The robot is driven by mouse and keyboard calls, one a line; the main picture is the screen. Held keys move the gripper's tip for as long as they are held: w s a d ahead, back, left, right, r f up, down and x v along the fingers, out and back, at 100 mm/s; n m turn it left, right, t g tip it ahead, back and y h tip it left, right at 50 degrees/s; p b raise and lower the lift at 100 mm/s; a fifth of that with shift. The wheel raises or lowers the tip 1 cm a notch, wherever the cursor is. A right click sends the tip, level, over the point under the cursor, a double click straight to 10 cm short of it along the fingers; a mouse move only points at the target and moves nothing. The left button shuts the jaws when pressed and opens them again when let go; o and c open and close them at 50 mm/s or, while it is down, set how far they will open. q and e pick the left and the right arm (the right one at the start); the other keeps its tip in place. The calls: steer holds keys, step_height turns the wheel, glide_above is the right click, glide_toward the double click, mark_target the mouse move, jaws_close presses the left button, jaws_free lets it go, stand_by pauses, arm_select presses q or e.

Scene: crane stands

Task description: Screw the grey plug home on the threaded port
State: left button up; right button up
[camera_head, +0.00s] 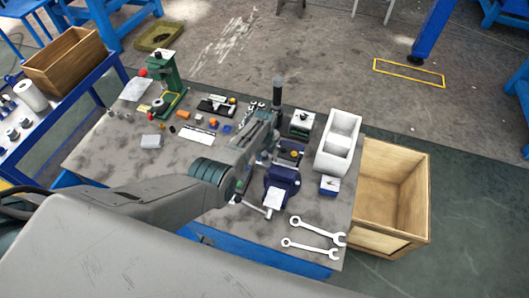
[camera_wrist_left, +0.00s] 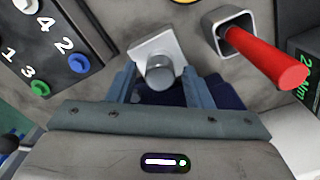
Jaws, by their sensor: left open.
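In the left wrist view a round grey plug (camera_wrist_left: 160,73) sits at a pale metal block (camera_wrist_left: 153,46). My left gripper (camera_wrist_left: 159,88) is open, with one finger on each side of the plug and a visible gap at each side. The threaded port cannot be made out; the plug or my gripper may hide it. In the head view my left arm reaches over the bench to a dark blue vise (camera_head: 283,178); the fingertips and plug are not clear there. My right gripper is in neither view.
A red-handled tool (camera_wrist_left: 268,57) stands in a square holder right of the plug. A numbered button panel (camera_wrist_left: 50,50) lies to its left. Two wrenches (camera_head: 316,232) lie at the bench's front right. A white bin (camera_head: 338,140) and wooden crate (camera_head: 419,195) are to the right.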

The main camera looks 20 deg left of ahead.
arm_select(q)
steer(key=n, duration=1.4)
steer(key=shift+n, duration=0.4)
steer(key=n, duration=0.4)
steer(key=c, duration=1)
steer(key=m, duration=0.5)
jaws_close()
